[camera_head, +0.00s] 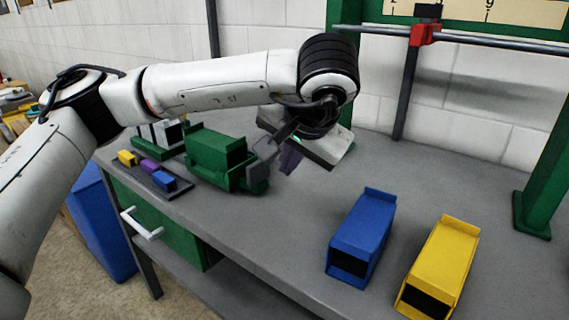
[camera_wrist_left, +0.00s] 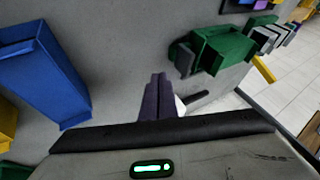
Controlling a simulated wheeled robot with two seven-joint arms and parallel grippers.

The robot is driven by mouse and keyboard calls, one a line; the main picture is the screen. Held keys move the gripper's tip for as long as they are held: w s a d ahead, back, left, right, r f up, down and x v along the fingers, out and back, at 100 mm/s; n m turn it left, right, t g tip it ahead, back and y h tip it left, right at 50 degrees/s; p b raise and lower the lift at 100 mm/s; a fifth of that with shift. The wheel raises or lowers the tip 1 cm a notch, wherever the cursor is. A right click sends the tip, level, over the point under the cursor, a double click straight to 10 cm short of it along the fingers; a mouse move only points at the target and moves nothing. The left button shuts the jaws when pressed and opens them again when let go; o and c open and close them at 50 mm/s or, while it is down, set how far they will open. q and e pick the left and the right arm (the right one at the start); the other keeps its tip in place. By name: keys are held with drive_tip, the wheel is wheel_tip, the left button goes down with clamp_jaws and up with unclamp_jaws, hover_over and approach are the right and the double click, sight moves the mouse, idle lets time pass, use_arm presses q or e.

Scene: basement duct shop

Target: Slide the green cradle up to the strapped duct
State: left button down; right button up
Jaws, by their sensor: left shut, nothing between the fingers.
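The green cradle (camera_head: 208,151) is an open-ended green box on the left part of the grey bench, with a grey block (camera_head: 259,170) at its right end. It also shows in the left wrist view (camera_wrist_left: 222,48). The pale duct with dark bands (camera_head: 160,133) stands on a green base just left of the cradle; a narrow gap seems to lie between them, though the exact distance is unclear. My left gripper (camera_head: 289,160) has purple fingers, shut and empty, right of the grey block and apparently apart from it. The fingers also show in the wrist view (camera_wrist_left: 157,98). My right gripper is out of view.
A dark tray (camera_head: 172,190) with small yellow, purple and blue blocks lies at the bench's front left edge. A blue bin (camera_head: 362,232) and a yellow bin (camera_head: 440,262) stand at the right. Green posts (camera_head: 540,180) rise behind. The bench middle is clear.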

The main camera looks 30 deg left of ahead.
sight(263, 183)
use_arm(q)
drive_tip(key=x, duration=0.9)
drive_tip(key=shift+s+a+f, duration=0.15)
drive_tip(key=shift+s+f, duration=0.05)
drive_tip(key=shift+s, duration=0.05)
drive_tip(key=a, duration=0.3)
drive_tip(key=shift+w+a, duration=0.1)
drive_tip(key=shift+w, duration=0.1)
drive_tip(key=shift+a, duration=0.4)
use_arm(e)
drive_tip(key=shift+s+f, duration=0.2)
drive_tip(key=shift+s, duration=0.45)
use_arm(q)
drive_tip(key=shift+w, duration=0.1)
